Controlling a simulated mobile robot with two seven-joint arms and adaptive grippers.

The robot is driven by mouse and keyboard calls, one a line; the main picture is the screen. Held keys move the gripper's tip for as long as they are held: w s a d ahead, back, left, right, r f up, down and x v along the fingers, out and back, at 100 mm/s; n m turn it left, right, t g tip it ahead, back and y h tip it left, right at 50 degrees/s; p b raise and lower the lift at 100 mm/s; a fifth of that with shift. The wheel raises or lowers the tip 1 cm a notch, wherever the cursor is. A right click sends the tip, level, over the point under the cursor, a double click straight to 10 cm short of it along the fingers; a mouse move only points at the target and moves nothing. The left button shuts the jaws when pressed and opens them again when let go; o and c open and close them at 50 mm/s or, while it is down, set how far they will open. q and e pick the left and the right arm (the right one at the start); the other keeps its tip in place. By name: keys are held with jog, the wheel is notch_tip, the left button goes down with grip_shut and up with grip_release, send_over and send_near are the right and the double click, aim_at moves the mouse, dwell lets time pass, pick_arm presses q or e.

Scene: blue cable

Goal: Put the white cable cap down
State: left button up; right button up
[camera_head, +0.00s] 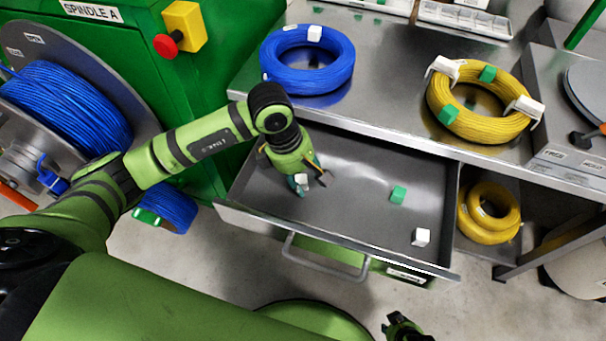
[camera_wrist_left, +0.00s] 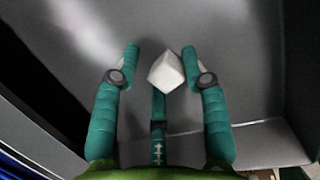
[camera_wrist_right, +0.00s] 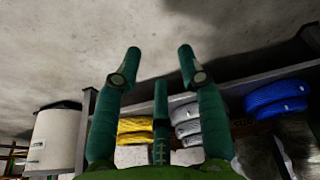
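A white cable cap (camera_head: 301,180) is at my left gripper (camera_head: 311,181), low inside the open drawer (camera_head: 350,222). In the left wrist view this cap (camera_wrist_left: 166,71) lies between the spread fingertips, close to the right finger and clear of the left one. The left gripper (camera_wrist_left: 160,58) is open; I cannot tell whether the cap rests on the drawer floor. A second white cap (camera_head: 421,237) and a green cap (camera_head: 398,195) lie in the drawer's right part. My right gripper (camera_wrist_right: 158,60) is open and empty, away from the drawer.
A blue cable coil (camera_head: 308,72) with a white cap on top sits on the metal worktop (camera_head: 390,100). A yellow coil (camera_head: 470,118) with white and green caps is at its right. A green spindle machine (camera_head: 130,50) stands left. The drawer's middle floor is clear.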

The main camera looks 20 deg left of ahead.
pick_arm(q)
jog(key=shift+r, duration=0.1)
jog(key=w+p+v, duration=0.1)
jog(key=v, duration=1.1)
jog(key=shift+s, duration=0.45)
